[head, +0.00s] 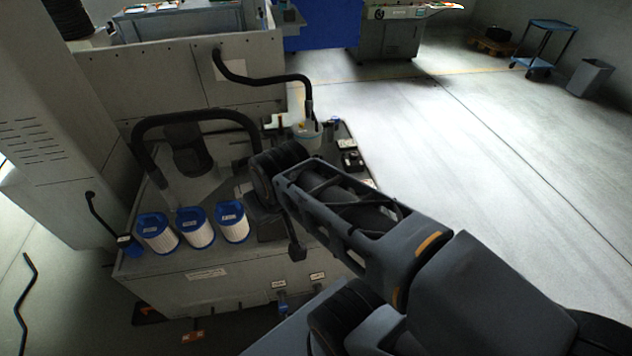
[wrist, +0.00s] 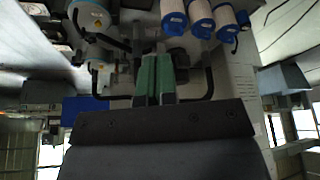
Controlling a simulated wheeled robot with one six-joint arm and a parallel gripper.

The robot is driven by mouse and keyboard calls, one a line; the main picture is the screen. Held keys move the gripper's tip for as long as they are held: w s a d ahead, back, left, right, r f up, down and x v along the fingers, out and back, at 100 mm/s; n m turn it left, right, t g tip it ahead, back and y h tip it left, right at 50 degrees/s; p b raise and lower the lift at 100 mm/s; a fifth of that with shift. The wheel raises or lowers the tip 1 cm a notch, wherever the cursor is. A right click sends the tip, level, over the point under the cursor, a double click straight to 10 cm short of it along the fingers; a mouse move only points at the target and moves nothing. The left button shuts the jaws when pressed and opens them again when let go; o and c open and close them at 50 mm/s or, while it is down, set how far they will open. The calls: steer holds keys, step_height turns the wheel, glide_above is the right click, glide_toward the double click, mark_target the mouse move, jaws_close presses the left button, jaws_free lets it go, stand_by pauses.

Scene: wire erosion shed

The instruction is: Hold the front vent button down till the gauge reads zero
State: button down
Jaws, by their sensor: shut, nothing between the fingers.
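My gripper (wrist: 156,68) shows in the wrist view with its two green-padded fingers together and nothing between them. In the head view my arm reaches over the grey filter tank, and I cannot make out the fingertips. I cannot make out the front vent button or a readable gauge in either view. A dark cylindrical housing (head: 190,155) stands on the tank behind a thick black hose. Three white filter cartridges with blue ends (head: 196,229) stand along the tank's front left; they also show at the top right of the wrist view (wrist: 201,18).
The grey tank (head: 200,287) has small labels on its front. A black hose (head: 268,78) runs into a pale bucket (head: 306,136) at its back. A tall grey cabinet (head: 45,120) stands at left. Open floor (head: 480,190) lies right.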

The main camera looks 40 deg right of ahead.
steer(key=w+d+f+m+y+b, duration=0.1)
steer(key=w+d+f+m, duration=0.25)
steer(key=w, duration=0.25)
steer(key=w+d+f+m+t+y+b, duration=0.1)
steer(key=w+d+f+m+b, duration=0.15)
steer(key=w+m, duration=0.35)
steer(key=w+d+f+m+y+b, duration=0.1)
steer(key=w+d+f+m, duration=0.15)
steer(key=w, duration=0.45)
steer(key=w+d+f+m+t+b, duration=0.1)
steer(key=w+d+f+m, duration=0.3)
steer(key=d, duration=0.5)
steer(key=w+d+f+m+t, duration=0.2)
steer(key=w+d+f+m, duration=0.2)
steer(key=d+f+m, duration=0.3)
step_height(320, 180, down, 3)
steer(key=d, duration=0.3)
steer(key=shift+m+b, duration=0.4)
steer(key=shift+f, duration=0.2)
step_height(320, 180, down, 8)
steer(key=b, duration=0.6)
steer(key=shift+f, duration=0.25)
steer(key=shift+b, duration=0.3)
